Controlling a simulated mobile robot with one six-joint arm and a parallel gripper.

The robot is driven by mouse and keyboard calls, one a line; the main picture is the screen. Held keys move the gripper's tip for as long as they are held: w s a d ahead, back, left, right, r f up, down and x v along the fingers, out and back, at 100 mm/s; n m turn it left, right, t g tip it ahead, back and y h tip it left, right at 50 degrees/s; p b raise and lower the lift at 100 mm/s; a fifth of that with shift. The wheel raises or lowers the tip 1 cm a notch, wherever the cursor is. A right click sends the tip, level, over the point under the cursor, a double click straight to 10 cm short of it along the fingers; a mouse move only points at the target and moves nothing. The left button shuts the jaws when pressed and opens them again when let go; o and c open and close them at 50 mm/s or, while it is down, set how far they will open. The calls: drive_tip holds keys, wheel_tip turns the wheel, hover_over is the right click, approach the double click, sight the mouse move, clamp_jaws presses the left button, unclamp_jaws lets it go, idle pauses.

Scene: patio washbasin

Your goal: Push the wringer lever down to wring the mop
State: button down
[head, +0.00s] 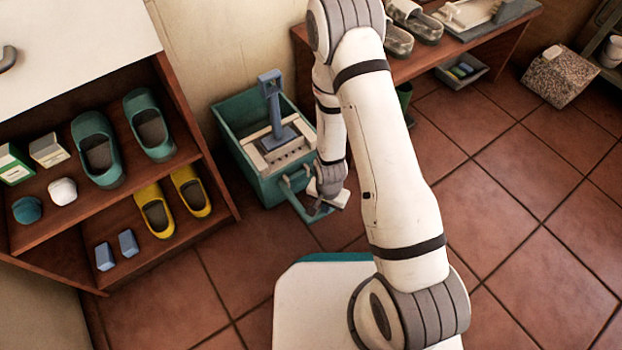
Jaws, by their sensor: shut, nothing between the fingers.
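The teal mop bucket (229,152) stands on the floor against the wall, left of my arm. A pale wringer (287,152) sits in its top. The blue-grey wringer lever (272,106) stands up from the wringer, with a wider, frame-like top end. A teal handle (291,197) hangs at the bucket's front. My gripper (321,207) is low, at the bucket's front right corner near the handle, apart from the lever. It is shut and empty; its fingertips are small and hard to make out. I cannot make out a mop. My arm hides the bucket's right side.
A wooden shelf (222,216) with teal and yellow clogs stands close left of the bucket. A wooden bench (512,45) with shoes is at the back right, a grey tray (462,70) beneath it. A stone block (560,76) lies farther right. The tiled floor at right is clear.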

drive_tip(key=shift+f, duration=0.15)
drive_tip(key=shift+f, duration=1.05)
idle(1.1)
wheel_tip(320, 180, up, 8)
drive_tip(key=p, duration=0.6)
idle(1.2)
